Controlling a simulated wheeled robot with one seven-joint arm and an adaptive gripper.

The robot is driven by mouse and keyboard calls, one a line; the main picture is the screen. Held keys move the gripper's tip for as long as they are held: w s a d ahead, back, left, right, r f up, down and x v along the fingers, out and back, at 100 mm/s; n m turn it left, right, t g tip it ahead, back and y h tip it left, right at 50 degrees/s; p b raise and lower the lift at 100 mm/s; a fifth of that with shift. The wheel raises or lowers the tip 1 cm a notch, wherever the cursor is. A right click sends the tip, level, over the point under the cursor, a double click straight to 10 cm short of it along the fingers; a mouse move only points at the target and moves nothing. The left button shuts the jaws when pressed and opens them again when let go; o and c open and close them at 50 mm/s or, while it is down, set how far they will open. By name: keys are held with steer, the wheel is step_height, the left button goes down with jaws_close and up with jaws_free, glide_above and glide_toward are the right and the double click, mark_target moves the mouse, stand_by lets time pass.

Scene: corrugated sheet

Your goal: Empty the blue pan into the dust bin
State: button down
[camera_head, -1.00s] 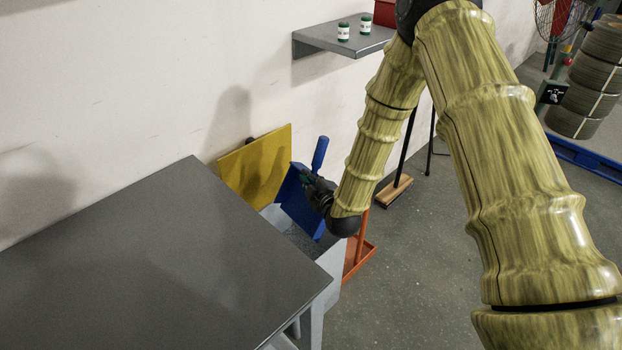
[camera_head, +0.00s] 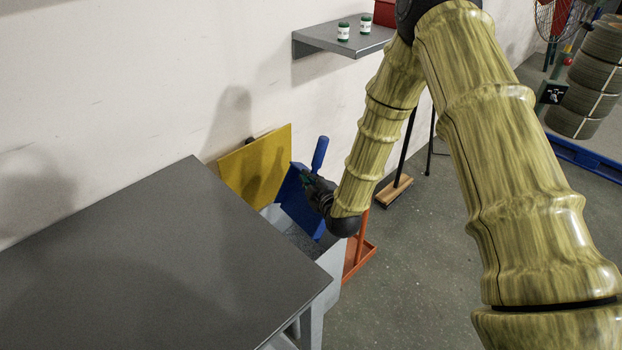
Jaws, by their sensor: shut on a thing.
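The blue pan (camera_head: 297,203) is tilted steeply over the grey dust bin (camera_head: 328,261), with its handle (camera_head: 320,153) pointing up. My gripper (camera_head: 312,185) is shut on the pan near the base of its handle; the fingertips are small and partly hidden by the wrist. The bin stands between the grey table and the wall, with its yellow lid (camera_head: 256,172) raised against the wall. Grey speckled matter (camera_head: 303,239) shows inside the bin below the pan. The pan's inner face is only partly visible, and I cannot tell whether anything is left on it.
A dark grey table (camera_head: 150,270) fills the lower left. An orange dustpan-like tray (camera_head: 358,262) and a wooden broom (camera_head: 393,190) stand right of the bin. A wall shelf (camera_head: 335,40) holds two small jars. Open floor (camera_head: 430,270) lies to the right.

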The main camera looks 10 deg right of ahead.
stand_by(0.3)
steer(key=shift+w+d+r+m+p, duration=0.15)
steer(key=shift+w+d+m+p, duration=0.2)
steer(key=shift+d, duration=0.1)
steer(key=shift+w+d+m+g+y+p, duration=0.25)
steer(key=shift+w+d+m, duration=0.1)
steer(key=shift+d, duration=0.2)
steer(key=shift+w+d+m+g+y+p, duration=0.1)
steer(key=shift+w+d+m+g+y, duration=0.15)
steer(key=shift+d, duration=0.25)
steer(key=shift+w, duration=0.1)
steer(key=shift+w+d, duration=0.15)
steer(key=shift+d, duration=0.1)
steer(key=shift+w+d+f+m+g, duration=0.2)
steer(key=shift+w+d+f+m, duration=0.15)
steer(key=shift+d, duration=0.2)
steer(key=shift+w+d+f+m+g, duration=0.1)
steer(key=shift+w+d+m+g, duration=0.15)
steer(key=shift+d+m, duration=0.25)
steer(key=shift+d, duration=0.1)
steer(key=shift+w+d+f+m+g+y, duration=0.2)
steer(key=shift+w+d+f+m+y, duration=0.15)
steer(key=shift+d, duration=0.2)
steer(key=shift+w+d+f+m+g+y, duration=0.15)
steer(key=shift+w+d+f+m+y, duration=0.15)
steer(key=shift+d, duration=0.25)
